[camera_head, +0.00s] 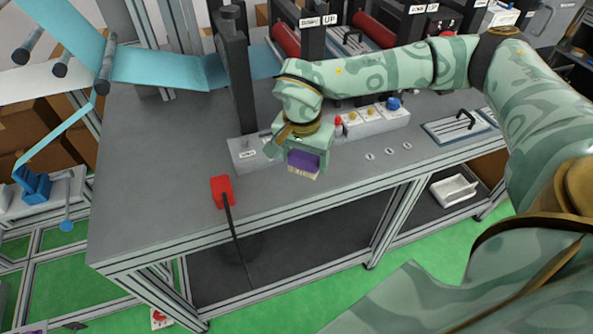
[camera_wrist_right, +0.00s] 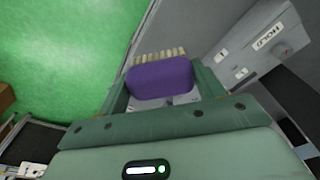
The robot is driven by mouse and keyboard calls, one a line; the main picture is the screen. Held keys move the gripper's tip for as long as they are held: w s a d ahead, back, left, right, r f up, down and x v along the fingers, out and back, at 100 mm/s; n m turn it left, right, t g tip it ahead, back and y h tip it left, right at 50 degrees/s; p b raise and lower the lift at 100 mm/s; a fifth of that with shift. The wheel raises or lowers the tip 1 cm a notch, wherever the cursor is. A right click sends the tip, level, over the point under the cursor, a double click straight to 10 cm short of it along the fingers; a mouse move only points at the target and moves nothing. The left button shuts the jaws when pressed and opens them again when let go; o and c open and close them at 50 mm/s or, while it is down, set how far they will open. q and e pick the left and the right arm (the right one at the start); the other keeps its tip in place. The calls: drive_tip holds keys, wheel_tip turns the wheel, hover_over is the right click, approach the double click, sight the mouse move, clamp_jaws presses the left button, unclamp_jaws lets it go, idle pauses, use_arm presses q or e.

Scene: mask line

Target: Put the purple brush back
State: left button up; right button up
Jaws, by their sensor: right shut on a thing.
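The purple brush (camera_head: 303,161) has pale bristles that point downward in the head view. My right gripper (camera_head: 300,150) is shut on it and holds it over the grey workbench, near its front edge. In the right wrist view the purple brush (camera_wrist_right: 160,77) sits between the fingers of my right gripper (camera_wrist_right: 163,90), with its bristles along the far side. The grey bench top (camera_head: 150,170) lies below. No holder for the brush can be made out. My left gripper is not in view.
A red block (camera_head: 222,191) with a dark cable or rod is at the bench's front edge, left of the gripper. A control box with a blue knob (camera_head: 393,103) and a dark upright post (camera_head: 238,80) stand behind. The bench's left part is clear.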

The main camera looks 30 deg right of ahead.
sight(300, 158)
drive_tip(key=shift+w+d+f+b, duration=0.15)
drive_tip(key=shift+w+f+b, duration=0.15)
drive_tip(key=shift+w+f, duration=0.85)
drive_tip(key=f, duration=0.2)
drive_tip(key=f+b, duration=0.1)
drive_tip(key=f, duration=0.1)
drive_tip(key=shift+w, duration=0.2)
drive_tip(key=shift+r, duration=0.15)
drive_tip(key=shift+s, duration=0.1)
drive_tip(key=o, duration=1.2)
drive_tip(key=r+p, duration=0.1)
drive_tip(key=r, duration=0.3)
drive_tip(key=r+p, duration=0.1)
drive_tip(key=r, duration=0.3)
drive_tip(key=a+r+p, duration=0.1)
drive_tip(key=r, duration=0.3)
drive_tip(key=shift+s+a, duration=0.1)
drive_tip(key=shift+s, duration=0.25)
